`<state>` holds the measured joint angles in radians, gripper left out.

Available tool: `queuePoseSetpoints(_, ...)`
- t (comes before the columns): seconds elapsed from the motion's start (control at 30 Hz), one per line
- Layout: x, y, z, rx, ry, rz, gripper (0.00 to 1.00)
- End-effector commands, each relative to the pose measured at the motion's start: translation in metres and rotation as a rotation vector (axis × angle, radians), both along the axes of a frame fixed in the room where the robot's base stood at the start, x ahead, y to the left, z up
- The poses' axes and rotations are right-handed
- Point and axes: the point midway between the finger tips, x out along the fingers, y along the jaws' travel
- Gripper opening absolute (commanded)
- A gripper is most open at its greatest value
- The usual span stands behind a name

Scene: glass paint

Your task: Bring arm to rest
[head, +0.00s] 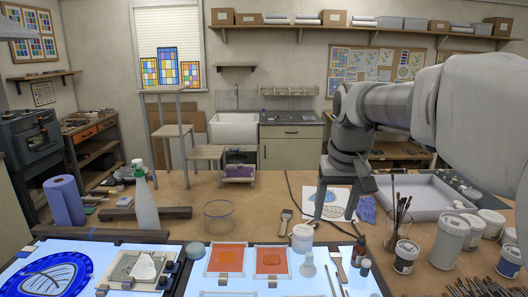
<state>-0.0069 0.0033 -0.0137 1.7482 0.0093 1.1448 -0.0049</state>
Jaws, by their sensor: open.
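My arm (445,105) reaches in from the right edge. My gripper (335,208) hangs below the wrist with its fingers pointing down and apart. Nothing shows held between them. Behind and partly hidden by the fingers, a white sheet with a blue leaf drawing (339,193) lies on the bench. The gripper seems to be above the bench, though its exact height cannot be told from this one view.
Near the gripper stand a white jar (302,238), a brush (286,223) and a cup of brushes (399,228). A white tray (425,207) and several paint cans stand right. A spray bottle (143,205) and glass bowl (219,214) stand left. Lit panels lie in front.

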Motion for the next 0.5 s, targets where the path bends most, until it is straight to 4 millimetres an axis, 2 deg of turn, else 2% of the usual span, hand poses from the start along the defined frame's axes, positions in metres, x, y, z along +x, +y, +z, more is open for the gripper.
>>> queuePoseSetpoints(0.03, -0.018, 0.0, 0.004, 0.0, -0.02, 0.0, 0.65)
queuePoseSetpoints(0.23, -0.081, 0.0, 0.003, -0.002, -0.093, 0.001, 0.65)
queuePoseSetpoints(0.5, -0.16, 0.001, -0.022, -0.005, -0.187, 0.002, 0.65)
